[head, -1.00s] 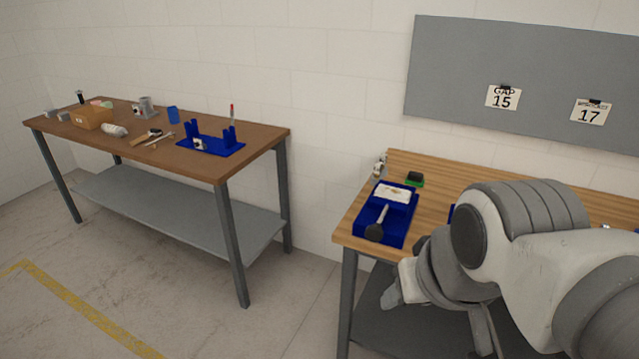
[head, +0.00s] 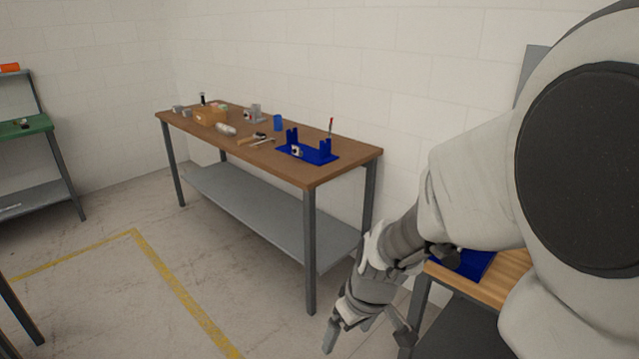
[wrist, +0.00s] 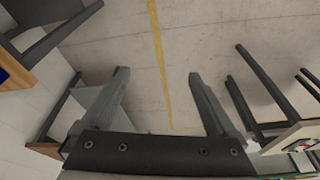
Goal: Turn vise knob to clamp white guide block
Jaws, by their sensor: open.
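My gripper (head: 366,342) hangs in front of the right-hand table in the head view, pointing down over the floor. In the wrist view its two fingers (wrist: 160,85) are spread wide, with only floor between them. A blue fixture (head: 312,155) with two uprights stands at the right end of the brown table; a small white and dark part sits on it. A small grey device (head: 255,113), perhaps the vise, stands farther back on that table. I cannot make out a vise knob or identify the white guide block at this size.
The brown table (head: 225,150) also holds a cardboard box (head: 211,116), a blue cup (head: 278,122) and tools. A green-topped bench (head: 25,128) stands at far left. A wooden table (head: 508,278) is beside my arm. Open floor with yellow lines (head: 160,265) lies in front.

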